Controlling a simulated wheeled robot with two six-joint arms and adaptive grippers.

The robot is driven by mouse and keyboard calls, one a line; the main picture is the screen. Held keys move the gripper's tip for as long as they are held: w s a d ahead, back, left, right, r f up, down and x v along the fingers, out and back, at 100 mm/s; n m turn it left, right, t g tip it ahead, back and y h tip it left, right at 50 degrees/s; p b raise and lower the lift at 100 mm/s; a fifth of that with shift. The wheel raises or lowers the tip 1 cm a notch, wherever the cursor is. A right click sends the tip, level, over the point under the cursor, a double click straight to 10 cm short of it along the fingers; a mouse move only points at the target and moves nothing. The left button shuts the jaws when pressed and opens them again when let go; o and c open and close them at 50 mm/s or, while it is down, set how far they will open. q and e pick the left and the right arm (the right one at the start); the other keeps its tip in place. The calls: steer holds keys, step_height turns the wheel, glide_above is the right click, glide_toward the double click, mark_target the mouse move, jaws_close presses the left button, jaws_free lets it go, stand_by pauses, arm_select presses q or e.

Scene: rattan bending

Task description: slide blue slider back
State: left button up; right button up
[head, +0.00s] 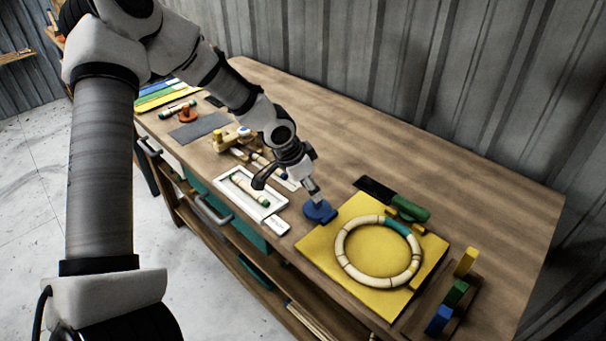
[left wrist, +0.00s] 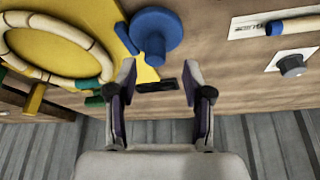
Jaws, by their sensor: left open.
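The blue slider (head: 319,211) is a round blue disc with an upright knob, at the left corner of the yellow board (head: 314,245). In the left wrist view the slider (left wrist: 155,30) lies at the top middle, its knob pointing toward the gap between my fingers. My left gripper (head: 315,194) is just above the slider in the head view. In the left wrist view the left gripper (left wrist: 158,80) is open and empty, with the knob beyond its fingertips, not visibly between them. Whether it touches the slider I cannot tell. My right gripper is in neither view.
A pale rattan ring (head: 343,257) with a teal section lies on the yellow board. A dark plate (head: 375,189) and a green piece (head: 411,208) are behind it. A rack with yellow, green and blue blocks (head: 438,320) stands right. A white tray (head: 250,207) is left. The table's back is clear.

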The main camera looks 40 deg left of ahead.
arm_select(q)
steer(key=v, duration=0.7)
steer(key=shift+r, duration=0.2)
steer(key=shift+s+a, duration=0.1)
steer(key=shift+s, duration=0.1)
